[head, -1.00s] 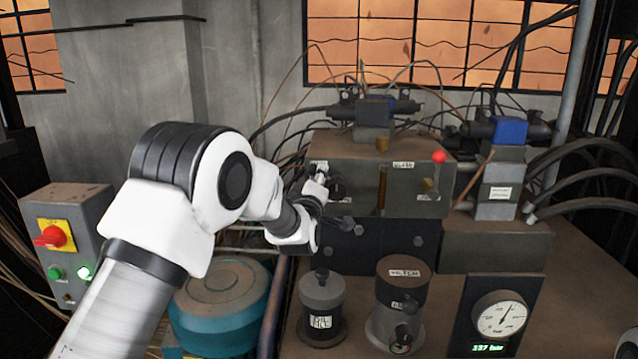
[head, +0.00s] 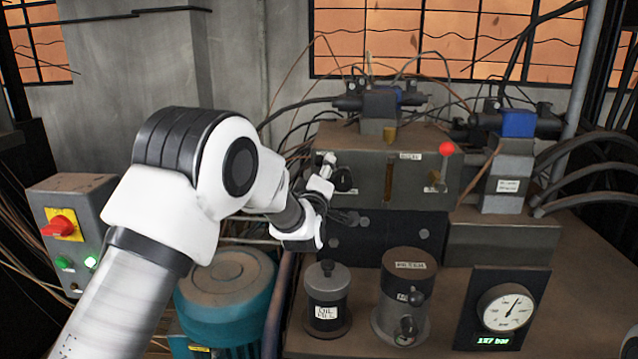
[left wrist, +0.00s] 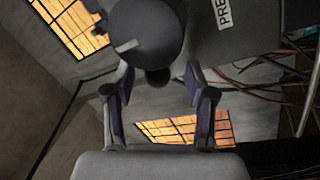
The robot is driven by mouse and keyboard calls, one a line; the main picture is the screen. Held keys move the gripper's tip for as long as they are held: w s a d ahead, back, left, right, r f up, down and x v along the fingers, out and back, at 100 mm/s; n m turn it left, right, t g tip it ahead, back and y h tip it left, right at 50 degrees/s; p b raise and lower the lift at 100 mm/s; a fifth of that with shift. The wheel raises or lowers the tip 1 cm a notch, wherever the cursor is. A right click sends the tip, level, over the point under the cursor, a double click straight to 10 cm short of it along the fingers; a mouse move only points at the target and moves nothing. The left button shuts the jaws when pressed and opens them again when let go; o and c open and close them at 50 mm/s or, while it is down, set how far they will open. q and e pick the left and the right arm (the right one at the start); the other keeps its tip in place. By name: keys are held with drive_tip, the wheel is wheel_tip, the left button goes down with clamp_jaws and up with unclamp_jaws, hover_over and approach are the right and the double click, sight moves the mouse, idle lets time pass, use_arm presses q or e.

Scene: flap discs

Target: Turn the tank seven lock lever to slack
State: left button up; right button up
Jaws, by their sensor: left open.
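The grey valve block (head: 400,190) stands on the bench and carries a lever with a red ball (head: 446,148) at its right end. Its labels are too small to read, so I cannot tell which lever is the tank seven lock. My left gripper (head: 338,190) is open at the block's left end, by a dark round knob (head: 344,179). In the left wrist view, a dark round knob with a light mark (left wrist: 140,35) is ahead, and a small black ball (left wrist: 158,77) shows between the open fingers (left wrist: 158,90). Contact cannot be told.
Two cylinders, a small one (head: 326,283) and a larger one with black knobs (head: 408,272), stand in front of the block. A gauge panel (head: 500,310) is at the right. A teal motor (head: 225,300) and a switch box (head: 72,200) are at the left. Hoses crowd the back.

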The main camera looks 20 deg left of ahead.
use_arm(q)
drive_tip(key=v, duration=1)
drive_tip(key=shift+s, duration=0.35)
drive_tip(key=shift+d+f, duration=0.1)
